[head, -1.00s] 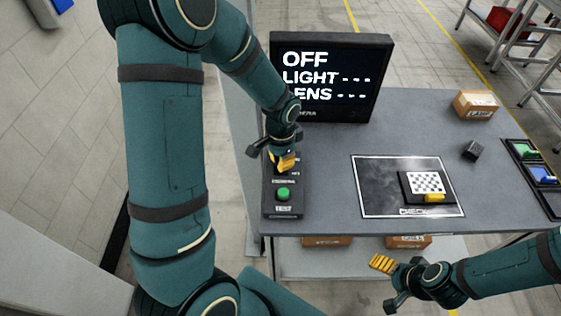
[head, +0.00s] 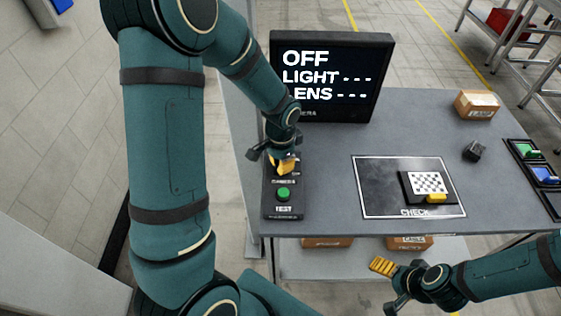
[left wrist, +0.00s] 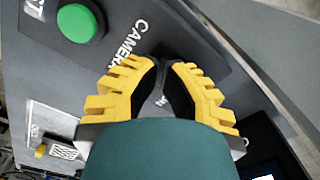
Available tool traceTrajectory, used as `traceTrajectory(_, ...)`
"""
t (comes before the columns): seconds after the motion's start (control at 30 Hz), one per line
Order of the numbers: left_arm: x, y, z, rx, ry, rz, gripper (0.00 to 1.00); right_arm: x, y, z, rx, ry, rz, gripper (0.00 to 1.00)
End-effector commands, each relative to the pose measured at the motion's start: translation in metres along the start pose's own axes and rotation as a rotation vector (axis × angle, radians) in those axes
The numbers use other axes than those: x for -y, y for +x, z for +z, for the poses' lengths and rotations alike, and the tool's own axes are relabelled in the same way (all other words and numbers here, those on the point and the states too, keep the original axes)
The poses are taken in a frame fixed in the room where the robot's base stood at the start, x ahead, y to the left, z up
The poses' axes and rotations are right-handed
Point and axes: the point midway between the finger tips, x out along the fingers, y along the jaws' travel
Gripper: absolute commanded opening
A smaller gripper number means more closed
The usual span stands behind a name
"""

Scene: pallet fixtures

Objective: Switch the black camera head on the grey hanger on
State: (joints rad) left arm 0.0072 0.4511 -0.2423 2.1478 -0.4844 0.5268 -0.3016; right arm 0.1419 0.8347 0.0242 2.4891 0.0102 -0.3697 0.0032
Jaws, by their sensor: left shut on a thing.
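The black control box (head: 269,205) stands at the table's left edge, with a green button above its TEST label. The box and green button (left wrist: 80,23) also show in the left wrist view, beside a CAMERA label. My left gripper (head: 284,170) is down on the box's upper part. In the left wrist view its yellow fingers (left wrist: 167,68) are closed in on a small control by that label, mostly hidden between them. The monitor (head: 330,80) reads OFF, LIGHT and LENS with dashes. I cannot make out the camera head or grey hanger. My right gripper (head: 384,267) is off the table's front edge; its opening is unclear.
A checkered plate (head: 428,182) with a yellow part lies in the white-outlined black area (head: 378,190). A small dark cube (head: 474,151), a cardboard box (head: 477,104) and dark trays (head: 522,151) with green and blue parts are on the right.

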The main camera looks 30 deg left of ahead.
Motion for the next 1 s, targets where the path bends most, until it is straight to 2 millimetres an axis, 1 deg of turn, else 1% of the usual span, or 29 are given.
traceTrajectory(0.17, 0.000, 0.003, 0.000, 0.000, 0.000, 0.000, 0.00, -0.001, 0.002, 0.000, 0.000, 0.000, 0.000, 0.81)
traceTrajectory(0.33, 0.000, -0.001, 0.000, 0.000, 0.000, 0.000, 0.00, 0.000, -0.001, 0.000, 0.000, 0.000, 0.000, 0.81)
traceTrajectory(1.0, 0.000, -0.050, 0.000, -0.001, 0.000, -0.001, 0.00, 0.013, -0.034, -0.005, 0.000, 0.000, 0.000, 0.81)
